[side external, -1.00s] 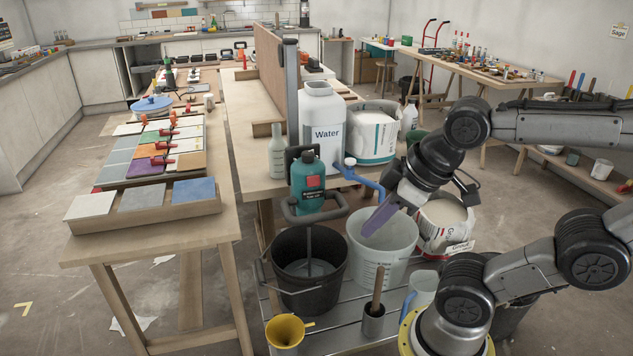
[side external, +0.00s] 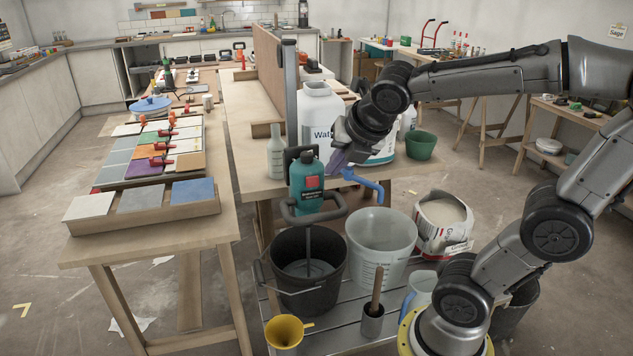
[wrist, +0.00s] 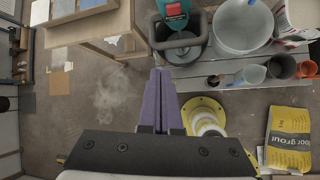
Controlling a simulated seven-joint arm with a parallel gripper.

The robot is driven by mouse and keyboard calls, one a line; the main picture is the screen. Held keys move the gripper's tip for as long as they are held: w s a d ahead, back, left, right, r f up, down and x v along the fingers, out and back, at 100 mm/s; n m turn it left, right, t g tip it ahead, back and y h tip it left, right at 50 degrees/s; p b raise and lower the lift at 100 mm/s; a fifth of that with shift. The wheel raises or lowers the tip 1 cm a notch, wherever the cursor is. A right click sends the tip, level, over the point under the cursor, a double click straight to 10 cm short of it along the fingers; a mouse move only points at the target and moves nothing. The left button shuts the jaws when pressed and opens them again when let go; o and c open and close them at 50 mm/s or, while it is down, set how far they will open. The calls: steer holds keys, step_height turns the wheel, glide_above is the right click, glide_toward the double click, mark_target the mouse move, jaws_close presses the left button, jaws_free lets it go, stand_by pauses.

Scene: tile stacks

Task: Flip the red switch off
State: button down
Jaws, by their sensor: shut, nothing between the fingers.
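The red switch (side external: 312,182) is a small square on the teal body of the upright mixer (side external: 304,170); whether it is on or off is too small to tell. The mixer's shaft goes down into the black bucket (side external: 275,290). My gripper (side external: 336,163) is shut and empty, its purple fingers just right of the mixer's upper body, close to the blue tap; I cannot tell if they touch anything. In the wrist view my gripper (wrist: 160,72) points up the picture, and the teal mixer (wrist: 172,8) is partly cut off at the top edge.
The white water jug (side external: 315,108) stands behind my gripper on the wooden bench, with a blue tap (side external: 370,184) sticking out. A pale measuring bucket (side external: 380,245) stands beside the black bucket. A tile table (side external: 160,235) is at the left. Open floor lies between the tables.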

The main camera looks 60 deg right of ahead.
mark_target(316, 182)
steer(key=w+d+f+n+g+h, duration=0.1)
steer(key=w+d+f+n, duration=0.1)
steer(key=d, duration=0.3)
steer(key=shift+w+d+f+g, duration=0.15)
steer(key=shift+w+f+g, duration=0.25)
steer(key=shift+w+f, duration=0.45)
steer(key=shift+r, duration=0.1)
steer(key=x, duration=0.8)
steer(key=w+d+r+x, duration=0.1)
steer(key=x, duration=0.3)
steer(key=shift+w, duration=0.1)
steer(key=shift+w+d+f, duration=0.1)
steer(key=shift+w+d, duration=0.35)
